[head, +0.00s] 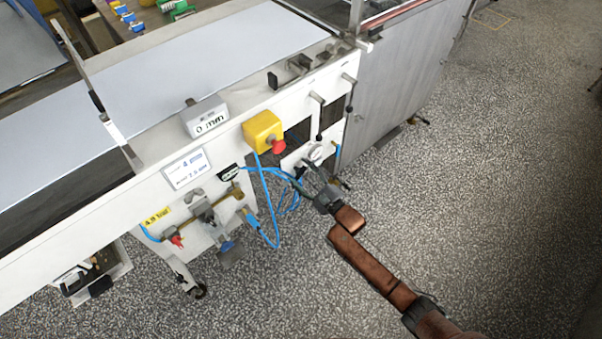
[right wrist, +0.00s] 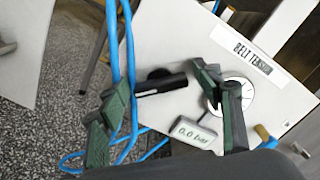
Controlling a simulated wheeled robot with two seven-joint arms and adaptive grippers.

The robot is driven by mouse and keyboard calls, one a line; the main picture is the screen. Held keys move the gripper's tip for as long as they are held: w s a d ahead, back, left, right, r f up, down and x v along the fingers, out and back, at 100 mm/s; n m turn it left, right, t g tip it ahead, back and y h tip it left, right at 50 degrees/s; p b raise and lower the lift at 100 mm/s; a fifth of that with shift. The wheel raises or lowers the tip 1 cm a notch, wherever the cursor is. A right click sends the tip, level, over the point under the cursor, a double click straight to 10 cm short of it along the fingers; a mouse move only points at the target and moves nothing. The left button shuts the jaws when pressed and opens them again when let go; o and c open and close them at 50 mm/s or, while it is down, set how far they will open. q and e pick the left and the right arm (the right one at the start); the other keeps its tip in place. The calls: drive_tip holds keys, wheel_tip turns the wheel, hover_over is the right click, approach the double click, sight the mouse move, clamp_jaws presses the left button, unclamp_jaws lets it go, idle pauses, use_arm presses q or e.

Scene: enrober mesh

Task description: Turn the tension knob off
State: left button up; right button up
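A plate labelled "BELT TENS…" (right wrist: 253,49) is on a white panel in the right wrist view. Below it is a round white dial (right wrist: 246,92), partly covered by a finger. The dial also shows in the head view (head: 316,152). A short black handle (right wrist: 162,83) sticks out left of the dial; whether it is the tension knob I cannot tell. My right gripper (right wrist: 158,84) is open, its green fingers on either side of the handle. Contact is unclear. In the head view my right gripper (head: 309,180) is just below the dial. My left gripper is not in view.
A small readout (right wrist: 193,132) shows "0.0 bar". Blue hoses (head: 268,205) hang left of my right gripper. A yellow box with a red button (head: 263,132) sits on the machine's side above. The speckled floor (head: 480,180) at right is clear.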

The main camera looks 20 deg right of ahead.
drive_tip(key=c, duration=1.1)
